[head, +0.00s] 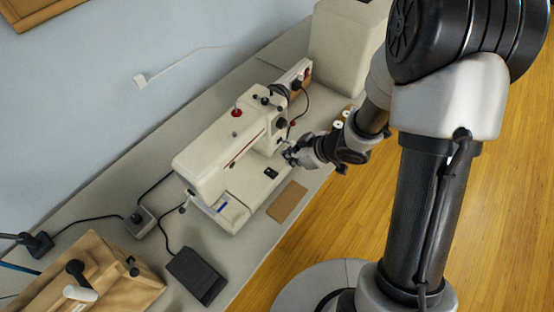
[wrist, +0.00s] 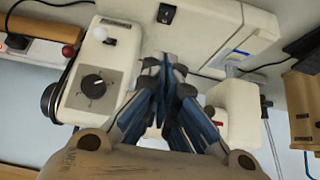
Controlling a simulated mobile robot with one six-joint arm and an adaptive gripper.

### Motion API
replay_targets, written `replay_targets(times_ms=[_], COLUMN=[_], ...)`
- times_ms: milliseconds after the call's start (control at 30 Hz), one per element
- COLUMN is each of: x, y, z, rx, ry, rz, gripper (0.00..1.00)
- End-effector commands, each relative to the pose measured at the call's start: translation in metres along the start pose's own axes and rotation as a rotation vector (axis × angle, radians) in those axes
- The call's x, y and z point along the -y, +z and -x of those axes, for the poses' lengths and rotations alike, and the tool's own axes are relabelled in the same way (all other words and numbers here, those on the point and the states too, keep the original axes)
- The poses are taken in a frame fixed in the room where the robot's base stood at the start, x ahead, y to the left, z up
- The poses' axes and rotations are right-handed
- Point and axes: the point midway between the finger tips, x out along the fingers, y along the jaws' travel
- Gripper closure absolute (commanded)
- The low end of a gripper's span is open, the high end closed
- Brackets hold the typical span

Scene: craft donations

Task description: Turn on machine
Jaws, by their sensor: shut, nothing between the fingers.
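A cream sewing machine (head: 205,160) stands on the grey bench in the head view. In the wrist view its end panel (wrist: 115,65) shows a black dial (wrist: 93,84), a small white knob or lamp (wrist: 100,34) and a red ball-shaped part (wrist: 69,51). A small black part (wrist: 166,14) sits on the machine's bed; it also shows in the head view (head: 271,173). My gripper (head: 290,157) is shut and empty, close beside the machine's right end. In the wrist view its fingertips (wrist: 165,62) are together, right of the dial. Contact with the machine cannot be told.
A black foot pedal (head: 196,276) and a small grey box (head: 140,221) with cables lie left of the machine. A brown pad (head: 287,201) lies at the bench's front edge. A pale block (head: 340,45) stands behind right. A power strip (wrist: 38,51) is beside the machine.

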Motion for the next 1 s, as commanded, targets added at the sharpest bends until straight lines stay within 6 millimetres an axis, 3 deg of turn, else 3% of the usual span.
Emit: replay_targets(times_ms=[333,467,933,1000], x=[0.001,0.002,0.002,0.002], y=[0.000,0.001,0.003,0.011], z=[-0.001,-0.011,-0.105,-0.114], rx=[-0.002,-0.001,0.000,0.000], ry=[-0.005,-0.006,-0.006,-0.004], rz=[0.000,0.002,0.002,-0.001], gripper=[1.00,1.00,1.00,1.00])
